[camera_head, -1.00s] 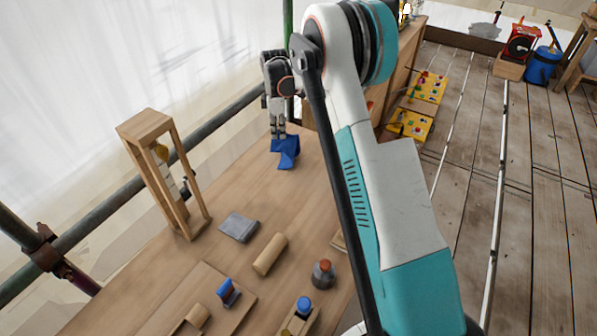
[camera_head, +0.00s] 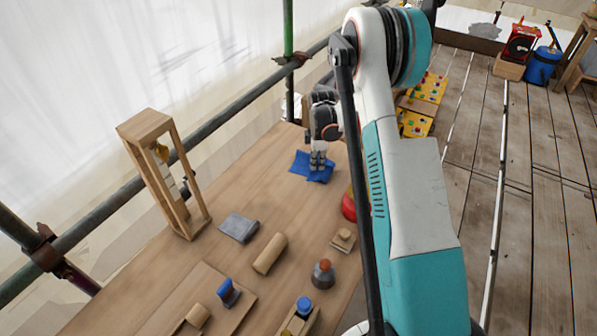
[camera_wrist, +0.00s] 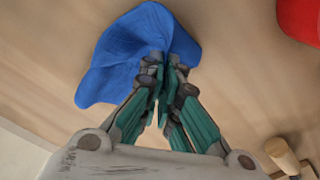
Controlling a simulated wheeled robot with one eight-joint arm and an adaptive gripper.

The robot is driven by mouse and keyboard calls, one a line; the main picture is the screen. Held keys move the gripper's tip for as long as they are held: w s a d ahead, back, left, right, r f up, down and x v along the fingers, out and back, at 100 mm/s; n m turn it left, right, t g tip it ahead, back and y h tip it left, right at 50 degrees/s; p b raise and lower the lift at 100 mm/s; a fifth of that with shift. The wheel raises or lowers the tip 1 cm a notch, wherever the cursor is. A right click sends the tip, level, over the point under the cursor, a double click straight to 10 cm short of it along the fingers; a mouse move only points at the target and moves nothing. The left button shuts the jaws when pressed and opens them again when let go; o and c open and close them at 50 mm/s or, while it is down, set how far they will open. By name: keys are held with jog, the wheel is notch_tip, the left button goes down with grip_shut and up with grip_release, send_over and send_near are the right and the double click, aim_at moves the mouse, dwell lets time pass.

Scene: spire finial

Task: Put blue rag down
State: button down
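The blue rag (camera_head: 301,162) is at the far end of the wooden table, under my gripper (camera_head: 317,166). It looks spread out and low against the tabletop, with its edges fanned to both sides. In the wrist view the rag (camera_wrist: 132,45) lies ahead of the fingers, and its folds gather at the fingertips. My gripper (camera_wrist: 164,68) points down, and its fingers come together on the rag's near edge. The part of the rag between the fingertips is hidden.
A wooden frame tower (camera_head: 158,170) stands at the table's left edge. A grey folded cloth (camera_head: 239,228), a wooden cylinder (camera_head: 270,253) and a small grey pot (camera_head: 323,274) lie nearer. A red round thing (camera_head: 348,207) sits right of the rag, partly behind my arm.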

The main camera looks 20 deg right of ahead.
jog(key=shift+s+d+f, duration=0.9)
jog(key=shift+f, duration=0.15)
jog(key=c, duration=1.4)
grip_release()
